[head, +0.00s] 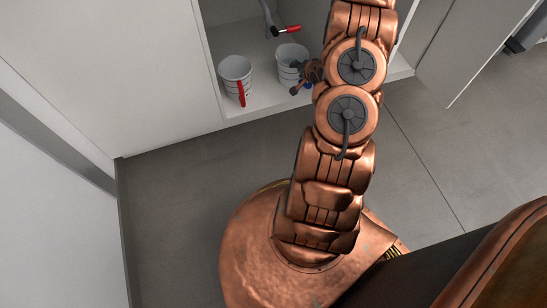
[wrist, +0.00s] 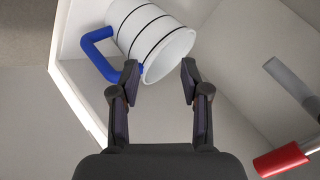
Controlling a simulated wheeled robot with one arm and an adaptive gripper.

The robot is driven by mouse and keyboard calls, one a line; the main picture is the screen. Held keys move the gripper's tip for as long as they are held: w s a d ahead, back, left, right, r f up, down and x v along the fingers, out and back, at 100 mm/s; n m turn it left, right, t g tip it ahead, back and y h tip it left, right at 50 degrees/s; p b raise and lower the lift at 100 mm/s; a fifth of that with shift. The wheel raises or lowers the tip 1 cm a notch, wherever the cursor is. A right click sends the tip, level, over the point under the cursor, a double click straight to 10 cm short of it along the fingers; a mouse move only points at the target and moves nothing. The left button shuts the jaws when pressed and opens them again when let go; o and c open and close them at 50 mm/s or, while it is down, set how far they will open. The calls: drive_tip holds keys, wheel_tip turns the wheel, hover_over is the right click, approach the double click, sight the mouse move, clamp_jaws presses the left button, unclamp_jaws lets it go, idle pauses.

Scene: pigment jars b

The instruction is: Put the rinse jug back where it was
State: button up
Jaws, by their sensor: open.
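Two white jugs with dark rings stand on the cabinet floor in the head view. The left jug (head: 235,68) has a red handle. The right jug (head: 291,54) is beside my gripper (head: 300,76), with a bit of blue showing below the gripper. In the wrist view, the blue-handled jug (wrist: 150,35) shows its rim between and just beyond the fingertips of my gripper (wrist: 158,67). The fingers are apart and hold nothing. Whether they touch the jug I cannot tell. Which jug is the rinse jug is not marked.
A grey pipe-like part with a red end (head: 286,29) is behind the jugs; a red end (wrist: 282,160) also shows lower right in the wrist view. The open cabinet door (head: 470,45) stands to the right. The grey floor (head: 180,190) in front is clear.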

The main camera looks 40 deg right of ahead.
drive_tip(key=s+a+r+n+g, duration=0.4)
drive_tip(key=a+r, duration=0.5)
drive_tip(key=a, duration=0.1)
drive_tip(key=s+a+r+n+g, duration=0.3)
drive_tip(key=s+a+r, duration=0.2)
drive_tip(key=a+r, duration=0.45)
drive_tip(key=s+a+r+n+g+y, duration=0.1)
drive_tip(key=s+a+r+n+g, duration=0.2)
drive_tip(key=s+a, duration=0.8)
drive_tip(key=s+a+r+n+g+y, duration=0.2)
drive_tip(key=s+a+r, duration=0.6)
drive_tip(key=s, duration=0.8)
drive_tip(key=a+n+g, duration=0.1)
drive_tip(key=a+n, duration=0.1)
drive_tip(key=shift+a+n+g, duration=0.3)
drive_tip(key=shift+a, duration=0.1)
wheel_tip(320, 180, up, 38)
drive_tip(key=w+t+p, duration=0.1)
drive_tip(key=t+p, duration=0.1)
drive_tip(key=p, duration=3.4)
drive_tip(key=shift+w+d, duration=0.15)
drive_tip(key=shift+w, duration=0.15)
